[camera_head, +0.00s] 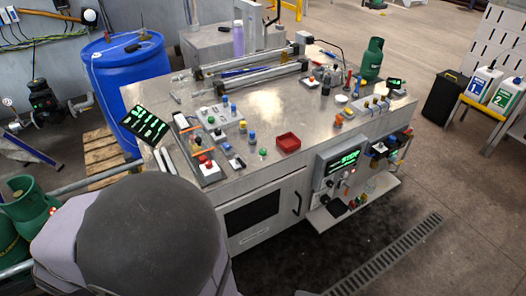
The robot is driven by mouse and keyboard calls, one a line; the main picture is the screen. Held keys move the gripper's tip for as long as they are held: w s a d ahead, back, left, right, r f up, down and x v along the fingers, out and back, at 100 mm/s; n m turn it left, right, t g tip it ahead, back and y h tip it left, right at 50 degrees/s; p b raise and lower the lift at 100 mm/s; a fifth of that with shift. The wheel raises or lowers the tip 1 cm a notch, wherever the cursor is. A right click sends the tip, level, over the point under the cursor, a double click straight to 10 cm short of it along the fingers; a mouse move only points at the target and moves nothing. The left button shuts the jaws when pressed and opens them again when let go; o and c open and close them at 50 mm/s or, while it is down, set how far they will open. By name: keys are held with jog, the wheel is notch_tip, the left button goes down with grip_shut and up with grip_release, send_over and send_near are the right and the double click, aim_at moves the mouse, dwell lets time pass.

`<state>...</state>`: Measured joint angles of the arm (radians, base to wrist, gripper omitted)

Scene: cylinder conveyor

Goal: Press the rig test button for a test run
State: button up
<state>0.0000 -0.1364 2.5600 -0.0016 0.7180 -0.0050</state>
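Several buttons show on and around the steel workbench (262,105), and I cannot tell which is the rig test button. A red button (203,160) sits on a grey box at the left front. A green button (263,153) sits near the front edge. A grey panel with small knobs or buttons (217,122) lies behind the red one. A display with green text (344,160) is on the bench's front, with small coloured controls beside and below it. My gripper is not in view. A large dark rounded part, likely my arm, fills the lower left.
A red tray (288,141) and small bottles stand on the bench. Two metal cylinders (247,80) lie along its back. A tilted dark screen (146,126) stands at the left corner. A green gas bottle (372,60) is at the right, a blue barrel (122,75) behind left.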

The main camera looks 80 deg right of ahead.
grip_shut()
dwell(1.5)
